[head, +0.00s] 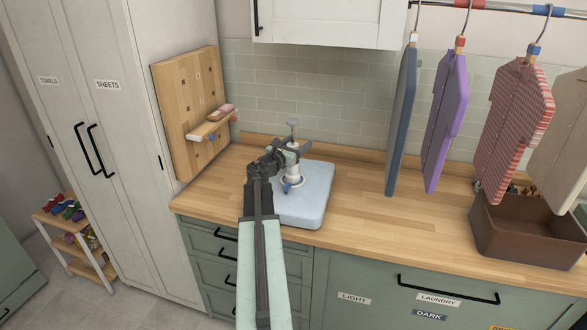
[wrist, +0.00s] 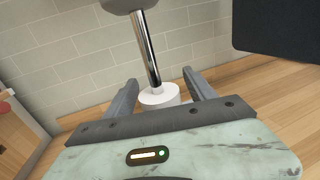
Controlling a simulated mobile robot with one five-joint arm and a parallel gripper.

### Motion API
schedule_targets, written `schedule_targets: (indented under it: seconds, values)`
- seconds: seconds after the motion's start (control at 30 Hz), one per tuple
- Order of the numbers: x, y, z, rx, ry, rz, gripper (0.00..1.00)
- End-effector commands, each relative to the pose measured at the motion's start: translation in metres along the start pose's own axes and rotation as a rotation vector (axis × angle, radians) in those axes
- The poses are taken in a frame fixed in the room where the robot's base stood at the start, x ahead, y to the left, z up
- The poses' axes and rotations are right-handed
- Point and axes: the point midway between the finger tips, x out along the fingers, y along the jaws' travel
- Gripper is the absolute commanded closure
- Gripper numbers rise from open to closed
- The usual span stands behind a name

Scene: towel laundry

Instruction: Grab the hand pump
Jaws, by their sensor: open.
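The hand pump (head: 293,171) stands upright on a light blue pad (head: 314,205) on the wooden counter. It has a grey knob on top, a thin rod and a white body, with a blue part low down. My gripper (head: 288,151) is at the pump's upper part in the head view and hides some of it. In the wrist view the pump's chrome rod (wrist: 147,48) and white collar (wrist: 159,96) show between the two fingers of my gripper (wrist: 160,79). The fingers are apart, one on each side. Contact with the pump cannot be told.
A wooden pegboard (head: 186,100) with a small shelf stands to the left. Garments, including a purple one (head: 446,110), hang from a rail at the right. A brown bin (head: 525,232) sits on the right of the counter (head: 400,235). Counter between pad and bin is clear.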

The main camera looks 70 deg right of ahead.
Motion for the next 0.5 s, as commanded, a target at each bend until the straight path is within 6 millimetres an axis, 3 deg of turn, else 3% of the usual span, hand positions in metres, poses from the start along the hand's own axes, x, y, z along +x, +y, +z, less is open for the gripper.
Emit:
schedule_targets:
  seconds: [0.1,0.3,0.33,0.5]
  values:
    - [-0.0008,-0.0004,-0.0001,0.000,0.000,0.000,0.39]
    - [-0.0008,-0.0007,-0.0001,0.000,0.000,-0.001,0.94]
    - [-0.0008,-0.0007,-0.0001,0.000,0.000,-0.001,1.00]
    - [-0.0007,-0.0009,0.0002,0.000,0.000,-0.001,1.00]
